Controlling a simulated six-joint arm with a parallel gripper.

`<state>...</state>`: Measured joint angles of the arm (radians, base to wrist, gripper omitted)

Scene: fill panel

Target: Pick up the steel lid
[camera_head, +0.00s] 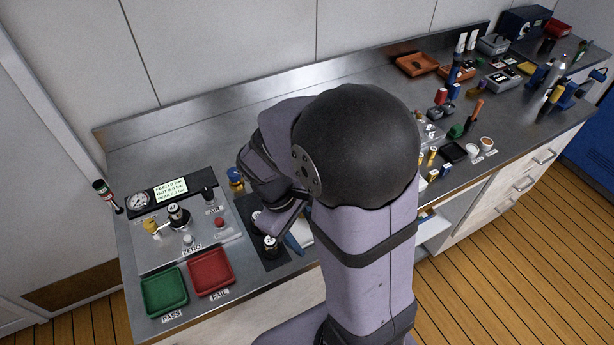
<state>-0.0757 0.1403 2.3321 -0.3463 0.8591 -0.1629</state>
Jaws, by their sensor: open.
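A small dark cylinder (269,245) with a pale, marked top stands on the mat just below and in front of the gripper. I cannot make out contact between them. I cannot pick out the steel lid for certain; part of the bench behind my arm is hidden.
The metal panel (196,246) with a gauge, a lit display (171,189) and knobs is left of my gripper. A green tray (163,292) and a red tray (211,271) lie in front. Several tools and small containers crowd the bench at right.

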